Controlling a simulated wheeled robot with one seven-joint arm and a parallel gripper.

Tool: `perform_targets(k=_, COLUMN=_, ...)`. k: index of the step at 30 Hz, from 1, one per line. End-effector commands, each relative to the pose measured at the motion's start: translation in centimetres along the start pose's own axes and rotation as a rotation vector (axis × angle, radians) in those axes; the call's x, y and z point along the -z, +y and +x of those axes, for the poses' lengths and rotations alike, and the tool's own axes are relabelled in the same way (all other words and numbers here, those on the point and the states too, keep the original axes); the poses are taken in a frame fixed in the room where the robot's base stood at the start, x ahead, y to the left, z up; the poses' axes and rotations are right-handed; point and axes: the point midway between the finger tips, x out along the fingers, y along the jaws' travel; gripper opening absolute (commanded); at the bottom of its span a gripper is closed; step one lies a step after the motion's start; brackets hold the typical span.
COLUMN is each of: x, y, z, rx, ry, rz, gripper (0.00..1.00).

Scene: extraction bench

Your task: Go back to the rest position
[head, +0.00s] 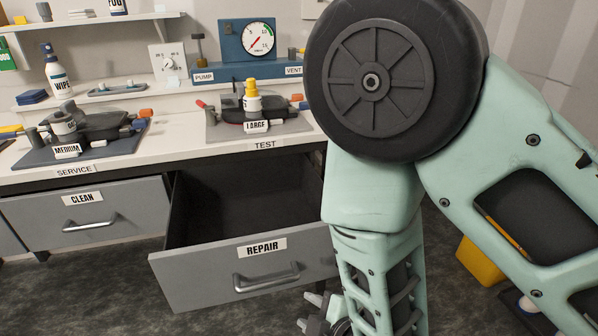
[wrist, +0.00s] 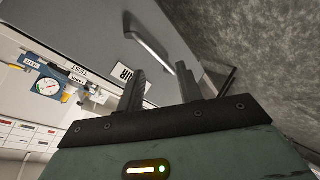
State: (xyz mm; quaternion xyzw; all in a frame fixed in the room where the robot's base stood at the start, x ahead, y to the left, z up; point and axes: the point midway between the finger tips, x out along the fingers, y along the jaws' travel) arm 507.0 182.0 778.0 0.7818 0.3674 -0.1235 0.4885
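My gripper (wrist: 162,72) shows in the wrist view with its two fingers apart and nothing between them. The grey REPAIR drawer front and its handle (wrist: 148,45) lie beyond the fingertips in that view. In the head view my arm hangs down on the right, and a part of my gripper (head: 318,316) shows at the bottom edge, in front of the drawer's right end. The arm hides the rest of it. The REPAIR drawer (head: 205,277) is pulled open, and the part of its inside that shows is empty. I cannot tell whether the gripper touches the drawer.
The bench holds a MEDIUM assembly (head: 97,127), a LARGE assembly (head: 236,120) and a blue gauge unit (head: 232,45). The CLEAN drawer (head: 115,208) is shut. A yellow container (head: 480,262) stands on the floor at the right, behind my arm. Shelves line the back wall.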

Motion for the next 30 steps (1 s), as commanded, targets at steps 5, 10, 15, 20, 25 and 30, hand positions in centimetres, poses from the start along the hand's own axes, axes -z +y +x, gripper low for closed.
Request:
perform_targets(k=5, x=2.1, y=2.3, z=-2.0, rx=0.149, ry=-0.088, rz=0.235, gripper=0.36)
perform_targets(k=10, x=3.7, y=4.1, z=-5.0, rx=0.287, ry=-0.184, rz=0.416, gripper=0.36)
perform_targets(k=15, x=4.9, y=5.9, z=-9.2, rx=0.404, ry=-0.299, rz=0.555, gripper=0.36)
perform_targets(k=20, x=5.3, y=7.8, z=-14.0, rx=0.484, ry=-0.432, rz=0.655, gripper=0.36)
perform_targets(k=25, x=5.1, y=9.6, z=-19.7, rx=0.527, ry=-0.599, rz=0.732, gripper=0.36)
perform_targets(k=30, x=4.3, y=10.8, z=-24.5, rx=0.528, ry=-0.749, rz=0.781, gripper=0.36)
